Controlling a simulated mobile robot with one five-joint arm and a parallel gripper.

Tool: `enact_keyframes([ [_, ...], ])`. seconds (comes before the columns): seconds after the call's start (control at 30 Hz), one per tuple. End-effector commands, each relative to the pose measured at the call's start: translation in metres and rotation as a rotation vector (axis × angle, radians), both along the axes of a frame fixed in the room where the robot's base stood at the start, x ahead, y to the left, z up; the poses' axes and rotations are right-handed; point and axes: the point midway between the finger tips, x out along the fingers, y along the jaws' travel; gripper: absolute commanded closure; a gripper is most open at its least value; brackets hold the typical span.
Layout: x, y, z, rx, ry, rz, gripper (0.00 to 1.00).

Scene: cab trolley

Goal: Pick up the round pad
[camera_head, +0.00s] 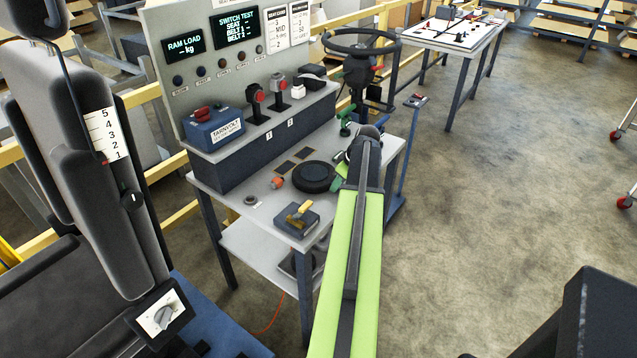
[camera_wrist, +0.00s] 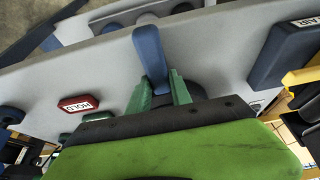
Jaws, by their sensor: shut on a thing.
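A black round pad (camera_head: 314,177) lies flat on the grey trolley top (camera_head: 262,215) in the head view. My gripper (camera_head: 346,168) is at the pad's right side, low over the trolley, partly hidden by my arm. In the wrist view, my gripper's green fingers (camera_wrist: 160,90) are closed on a blue upright bar (camera_wrist: 150,55). A dark rounded shape (camera_wrist: 190,88) shows behind the fingers. I cannot tell whether the bar belongs to the round pad. The head view does not show the grasp clearly.
A dark box with a yellow lever (camera_head: 297,216) sits at the trolley's front edge. A small orange knob (camera_head: 277,182) is left of the pad. A blue box (camera_head: 213,128) and red-topped controls stand on the raised shelf behind. A steering wheel (camera_head: 361,42) rises beyond.

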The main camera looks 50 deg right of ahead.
Motion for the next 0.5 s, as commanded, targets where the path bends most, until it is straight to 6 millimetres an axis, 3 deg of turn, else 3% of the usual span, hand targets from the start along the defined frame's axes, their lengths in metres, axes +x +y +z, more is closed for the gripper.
enact_keyframes([
  [0.27,0.0,0.0,0.012,0.0,-0.001,0.0,1.0],
  [0.5,0.0,0.0,0.047,0.0,-0.001,0.0,1.0],
])
